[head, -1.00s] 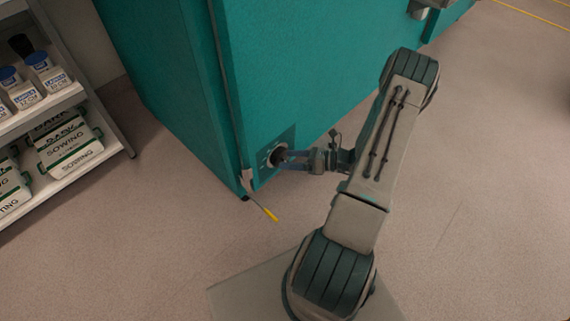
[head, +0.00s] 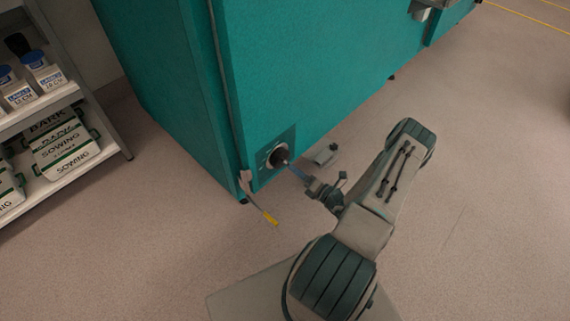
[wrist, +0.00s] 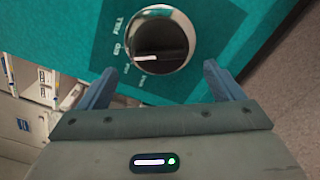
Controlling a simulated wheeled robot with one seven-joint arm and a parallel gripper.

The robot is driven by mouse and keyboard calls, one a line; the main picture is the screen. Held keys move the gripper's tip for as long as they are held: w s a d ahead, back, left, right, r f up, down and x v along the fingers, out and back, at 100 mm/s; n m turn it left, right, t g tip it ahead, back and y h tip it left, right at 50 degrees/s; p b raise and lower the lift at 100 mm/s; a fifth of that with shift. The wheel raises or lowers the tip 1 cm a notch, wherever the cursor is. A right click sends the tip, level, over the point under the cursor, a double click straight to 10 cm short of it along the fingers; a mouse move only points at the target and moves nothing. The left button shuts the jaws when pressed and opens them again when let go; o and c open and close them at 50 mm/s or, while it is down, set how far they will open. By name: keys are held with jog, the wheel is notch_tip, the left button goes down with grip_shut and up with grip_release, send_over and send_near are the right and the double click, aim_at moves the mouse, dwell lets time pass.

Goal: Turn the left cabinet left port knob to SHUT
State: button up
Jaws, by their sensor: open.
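The port knob (head: 279,156) is a dark round knob on a plate low on the teal cabinet (head: 170,90). In the wrist view the knob (wrist: 160,42) sits in a pale ring, with a white line across its lower part. Printed labels lie at its left and below; FULL is readable, the lower ones are too small to read surely. I cannot tell which mark the line points to. My gripper (head: 296,172) is just off the knob, facing it. In the wrist view my gripper (wrist: 161,78) has its blue fingers wide apart, with nothing between them.
A white shelf (head: 75,165) with labelled bags and blue-capped containers stands at the left. A yellow-ended strip (head: 270,217) hangs by the cabinet's lower corner. A small grey piece (head: 325,154) shows right of the knob. The floor at the right is clear.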

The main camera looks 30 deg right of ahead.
aim_at(287, 164)
jog(key=b+x, duration=0.1)
jog(key=x, duration=0.6)
jog(key=shift+w, duration=0.2)
jog(key=c, duration=0.7)
